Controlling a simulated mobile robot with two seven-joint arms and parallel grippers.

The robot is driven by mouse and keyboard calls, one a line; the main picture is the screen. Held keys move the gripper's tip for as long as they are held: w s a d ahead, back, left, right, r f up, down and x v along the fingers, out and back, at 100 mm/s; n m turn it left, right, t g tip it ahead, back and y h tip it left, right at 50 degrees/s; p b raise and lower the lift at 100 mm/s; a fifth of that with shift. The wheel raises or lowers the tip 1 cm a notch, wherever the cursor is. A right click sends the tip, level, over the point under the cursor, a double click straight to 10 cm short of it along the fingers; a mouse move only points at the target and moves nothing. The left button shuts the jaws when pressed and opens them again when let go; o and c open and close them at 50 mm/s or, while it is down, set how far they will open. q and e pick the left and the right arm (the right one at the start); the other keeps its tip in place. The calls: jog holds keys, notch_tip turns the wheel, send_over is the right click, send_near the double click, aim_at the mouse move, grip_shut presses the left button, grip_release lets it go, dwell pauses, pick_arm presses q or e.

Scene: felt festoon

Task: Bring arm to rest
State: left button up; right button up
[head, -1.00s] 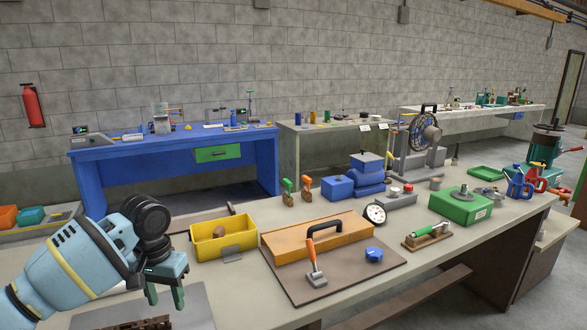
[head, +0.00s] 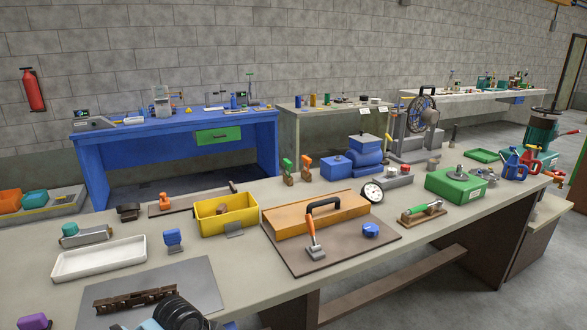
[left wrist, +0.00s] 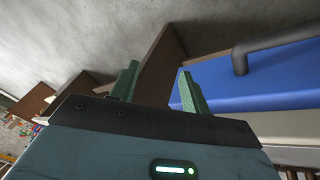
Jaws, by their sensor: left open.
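My left gripper shows in the left wrist view (left wrist: 160,85), its two green fingers apart with nothing between them. Behind the fingers in that view are a brown panel (left wrist: 160,65) and a blue surface with a dark bar handle (left wrist: 270,75). In the head view only a dark, rounded part of my left arm (head: 178,312) shows at the bottom edge, and the gripper's fingers are out of the picture. My right gripper is in neither view.
The long workbench (head: 290,190) holds a white tray (head: 100,260), a yellow bin (head: 226,228), an orange box with a dark handle (head: 290,222), a hammer-like tool (head: 313,240) and a green box (head: 440,185). A grey plate (head: 205,285) lies at the front left.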

pick_arm(q)
jog(key=s+d+f+t+h, duration=0.2)
jog(key=s+d+f+t, duration=0.2)
jog(key=s+f, duration=0.75)
jog(key=s+a+t+y, duration=0.1)
jog(key=s+a, duration=0.2)
jog(key=s, duration=0.3)
jog(key=s+a+f+n+t+y, duration=0.1)
jog(key=s+a, duration=0.2)
jog(key=s, duration=0.3)
jog(key=s+a+y, duration=0.1)
jog(key=s+a, duration=0.2)
jog(key=s, duration=0.3)
jog(key=shift+s+f+t+y, duration=0.2)
jog(key=shift+s+t+y, duration=0.1)
jog(key=shift+t, duration=0.1)
